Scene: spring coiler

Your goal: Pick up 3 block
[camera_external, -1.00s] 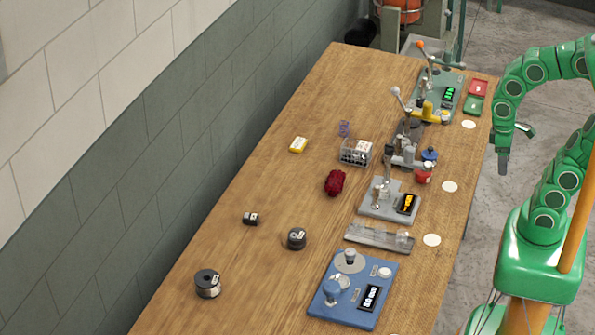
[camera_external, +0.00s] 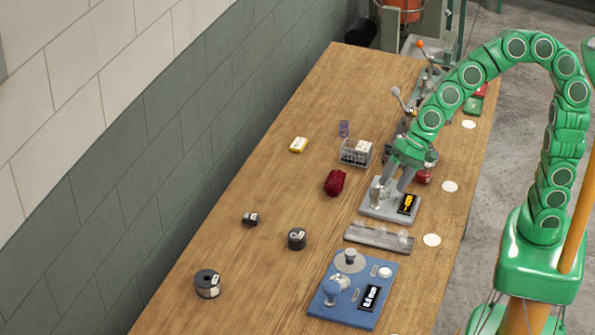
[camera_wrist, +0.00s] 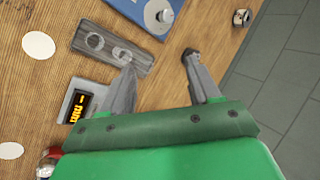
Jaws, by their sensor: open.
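No block with a readable 3 shows in these frames. My gripper (camera_external: 392,186) is open and empty, pointing down over the grey device (camera_external: 374,208) with an orange display, to the right of and nearer than the basket. In the wrist view, my gripper (camera_wrist: 158,61) has its fingers spread, with bare table between the tips.
A dark red bundle (camera_external: 335,183) lies left of my gripper. Dark spools (camera_external: 297,239) sit to the left. Lever devices stand behind my gripper. The table's left middle is mostly clear.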

